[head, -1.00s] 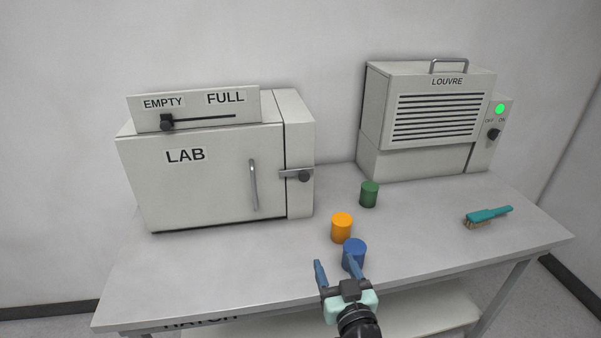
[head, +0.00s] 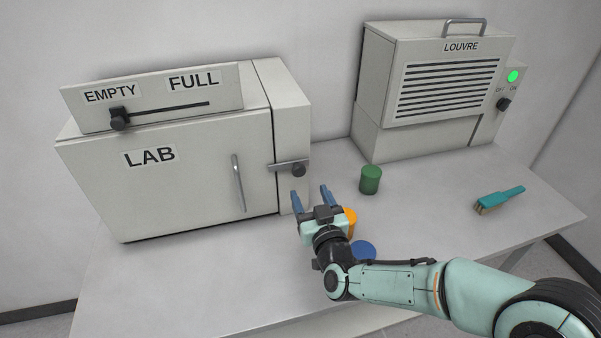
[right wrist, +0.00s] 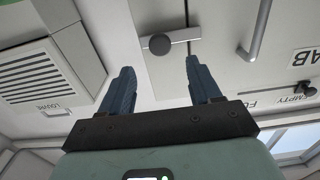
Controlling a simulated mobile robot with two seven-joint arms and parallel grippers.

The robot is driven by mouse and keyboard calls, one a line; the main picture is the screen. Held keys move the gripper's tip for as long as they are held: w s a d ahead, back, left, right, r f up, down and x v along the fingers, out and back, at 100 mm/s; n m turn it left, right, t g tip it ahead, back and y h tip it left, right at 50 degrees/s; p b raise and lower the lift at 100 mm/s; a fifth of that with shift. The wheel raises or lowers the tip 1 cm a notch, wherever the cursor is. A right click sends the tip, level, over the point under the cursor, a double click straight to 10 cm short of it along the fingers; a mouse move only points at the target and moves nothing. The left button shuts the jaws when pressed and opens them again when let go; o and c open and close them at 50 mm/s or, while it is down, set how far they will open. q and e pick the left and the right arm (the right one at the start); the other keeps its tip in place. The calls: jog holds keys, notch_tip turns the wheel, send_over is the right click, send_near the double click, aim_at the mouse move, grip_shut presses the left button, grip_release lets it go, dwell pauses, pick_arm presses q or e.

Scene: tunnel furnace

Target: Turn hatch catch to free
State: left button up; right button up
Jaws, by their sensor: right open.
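The catch is a grey bar with a dark round knob (head: 298,170) on the right side of the LAB box (head: 180,195). The bar lies nearly level across the seam between the door and the side panel. It also shows in the right wrist view as a bar with a dark knob (right wrist: 159,45), just beyond and between my fingertips. My right gripper (head: 311,194) is open and empty, just below and in front of the catch in the head view, apart from it. My left gripper is not in view.
A vertical door handle (head: 238,184) stands left of the catch. An orange cylinder (head: 350,221) and a blue cylinder (head: 363,250) are partly hidden by my right arm. A green cylinder (head: 370,180), a teal brush (head: 499,200) and the LOUVRE unit (head: 440,85) are to the right.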

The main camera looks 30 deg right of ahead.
aim_at(300, 173)
jog(key=p+x, duration=0.1)
jog(key=x, duration=0.7)
jog(key=shift+w, duration=0.15)
jog(key=shift+c, duration=0.3)
grip_shut()
